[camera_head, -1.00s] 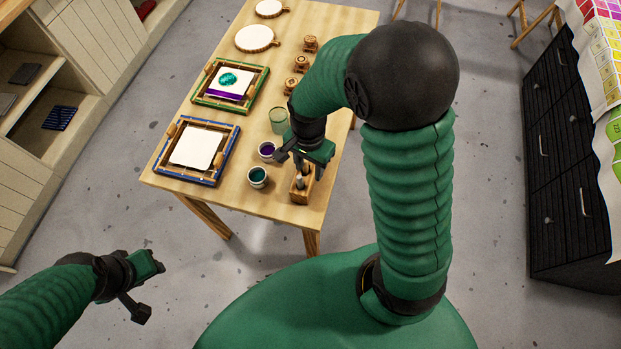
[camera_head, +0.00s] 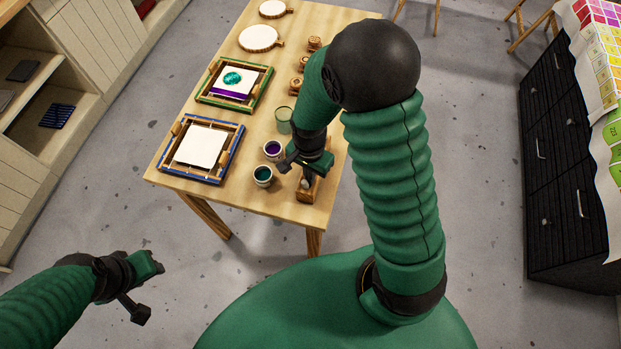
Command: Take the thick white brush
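A small wooden holder (camera_head: 311,191) stands near the front right corner of the table, with a pale, upright brush part (camera_head: 304,183) showing in it. I cannot tell from this view whether that is the thick white brush. My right gripper (camera_head: 302,165) is right above the holder and hides much of what stands in it. Whether its fingers are open or closed around a handle is too small and covered to tell. My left gripper (camera_head: 146,291) is open and empty, low over the floor at the left, away from the table.
On the wooden table (camera_head: 270,205), a teal paint cup (camera_head: 263,175) and a purple one (camera_head: 273,150) stand close left of the holder. A green glass (camera_head: 284,117), a blue frame (camera_head: 237,150) and a green frame (camera_head: 262,90) lie beyond. A black cabinet (camera_head: 560,170) stands right.

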